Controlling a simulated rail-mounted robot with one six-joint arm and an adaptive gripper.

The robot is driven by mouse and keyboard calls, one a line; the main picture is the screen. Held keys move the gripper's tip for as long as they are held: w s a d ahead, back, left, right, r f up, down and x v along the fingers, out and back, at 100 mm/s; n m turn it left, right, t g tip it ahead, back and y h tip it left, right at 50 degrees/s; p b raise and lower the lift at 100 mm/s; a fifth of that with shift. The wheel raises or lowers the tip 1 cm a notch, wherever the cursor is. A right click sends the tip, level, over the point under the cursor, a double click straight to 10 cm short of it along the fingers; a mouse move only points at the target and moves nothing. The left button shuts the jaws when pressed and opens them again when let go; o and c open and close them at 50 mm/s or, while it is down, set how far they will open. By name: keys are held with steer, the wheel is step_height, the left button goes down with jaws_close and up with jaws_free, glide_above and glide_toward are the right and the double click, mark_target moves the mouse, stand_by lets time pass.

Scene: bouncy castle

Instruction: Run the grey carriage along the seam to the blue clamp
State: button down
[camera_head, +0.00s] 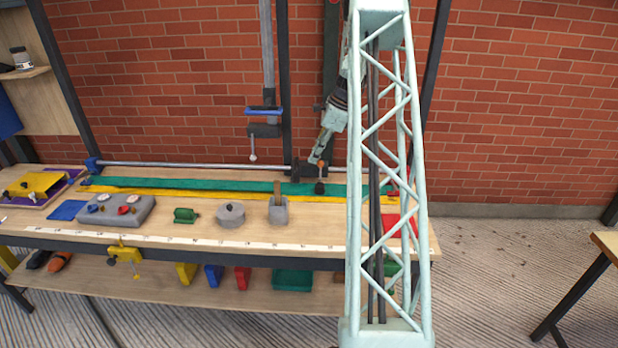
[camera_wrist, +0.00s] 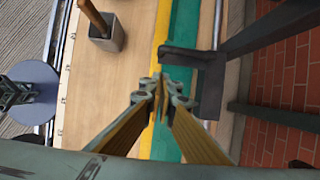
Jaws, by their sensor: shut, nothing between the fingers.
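The dark grey carriage (camera_head: 303,169) sits on the silver rod along the bench's back, right of the bench middle. An arm of it reaches over the green strip in the wrist view (camera_wrist: 195,58). The seam (camera_head: 200,192) runs between the green and yellow strips; it also shows in the wrist view (camera_wrist: 163,40). A blue clamp (camera_head: 93,164) is at the rod's left end, far from the carriage. My gripper (camera_head: 317,159) is at the carriage. In the wrist view its fingers (camera_wrist: 163,92) are shut and empty beside the carriage's arm; contact is unclear.
A grey block with a wooden stick (camera_head: 278,210), a round grey piece (camera_head: 231,214), a green piece (camera_head: 185,215) and a grey control box (camera_head: 116,210) stand in front of the strips. A blue-and-grey device (camera_head: 263,115) hangs above the rod. My pale column hides the bench's right part.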

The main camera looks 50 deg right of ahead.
steer(key=shift+f, duration=0.15)
steer(key=b+x, duration=0.1)
steer(key=x, duration=0.8)
steer(key=shift+w+f, duration=0.15)
steer(key=shift+f, duration=0.15)
steer(key=shift+a, duration=0.1)
stand_by(0.4)
